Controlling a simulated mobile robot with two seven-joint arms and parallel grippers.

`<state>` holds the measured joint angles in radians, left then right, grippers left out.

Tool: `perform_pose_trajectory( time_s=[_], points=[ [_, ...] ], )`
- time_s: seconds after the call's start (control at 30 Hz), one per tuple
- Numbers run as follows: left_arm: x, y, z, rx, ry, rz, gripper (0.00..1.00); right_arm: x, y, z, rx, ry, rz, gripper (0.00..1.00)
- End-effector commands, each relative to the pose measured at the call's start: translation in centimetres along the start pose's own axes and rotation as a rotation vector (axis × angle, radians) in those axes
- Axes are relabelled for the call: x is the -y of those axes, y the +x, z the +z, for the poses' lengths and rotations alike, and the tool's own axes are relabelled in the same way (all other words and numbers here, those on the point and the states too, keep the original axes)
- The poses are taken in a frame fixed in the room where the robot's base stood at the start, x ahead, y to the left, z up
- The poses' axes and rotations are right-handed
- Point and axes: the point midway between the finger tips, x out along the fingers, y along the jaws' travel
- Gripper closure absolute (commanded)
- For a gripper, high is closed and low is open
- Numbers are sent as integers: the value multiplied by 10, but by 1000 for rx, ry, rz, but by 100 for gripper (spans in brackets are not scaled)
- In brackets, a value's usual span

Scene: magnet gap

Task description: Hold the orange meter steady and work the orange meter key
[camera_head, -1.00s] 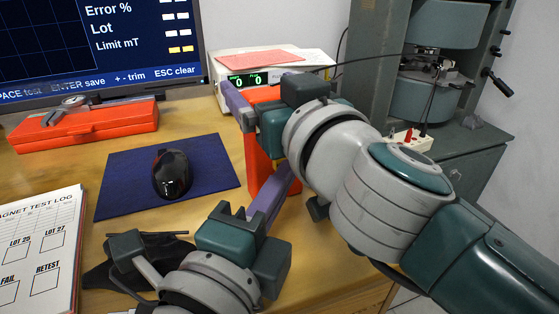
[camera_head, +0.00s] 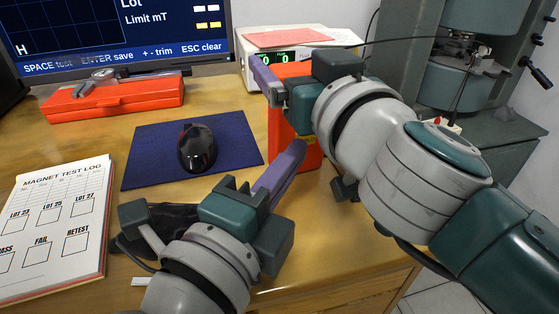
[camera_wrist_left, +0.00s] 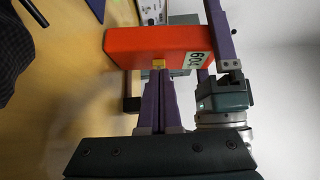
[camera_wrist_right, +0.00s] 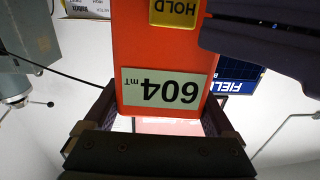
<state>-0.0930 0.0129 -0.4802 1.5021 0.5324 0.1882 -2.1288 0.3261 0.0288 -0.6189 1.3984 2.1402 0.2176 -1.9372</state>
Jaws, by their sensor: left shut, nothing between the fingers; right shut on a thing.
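The orange meter (camera_head: 283,135) stands upright above the desk, partly hidden behind my right wrist. My right gripper (camera_head: 272,88) is shut on its upper part; in the right wrist view its fingers (camera_wrist_right: 157,115) lie on both sides of the meter (camera_wrist_right: 135,45). The meter's display (camera_wrist_right: 165,88) reads 604 mT. Its yellow HOLD key (camera_wrist_right: 173,13) also shows in the left wrist view (camera_wrist_left: 159,64). My left gripper (camera_head: 301,146) is shut and empty, its fingertips (camera_wrist_left: 160,76) right by the key. I cannot tell whether they touch it.
A black mouse (camera_head: 197,148) lies on a blue mat (camera_head: 145,165). A test log (camera_head: 50,240) lies at the left, an orange case (camera_head: 120,100) with a caliper behind. A white instrument (camera_head: 335,55) and a grey magnet stand (camera_head: 470,90) are at the back right.

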Motion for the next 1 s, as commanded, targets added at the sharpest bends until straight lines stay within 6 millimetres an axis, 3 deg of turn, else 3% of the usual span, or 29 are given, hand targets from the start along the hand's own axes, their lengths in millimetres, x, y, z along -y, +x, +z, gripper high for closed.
perform_pose_trajectory(
  time_s=[0.2,0.4,1.0],
  points=[
    [-2,-46,-2,-4,-1,6,100,-2,0,4,8,0,5,83],
    [-2,-72,-3,-6,-2,7,100,-2,-1,4,9,0,6,83],
    [-2,-79,-4,-7,-3,5,100,-3,-1,6,11,-1,7,83]
  ],
)
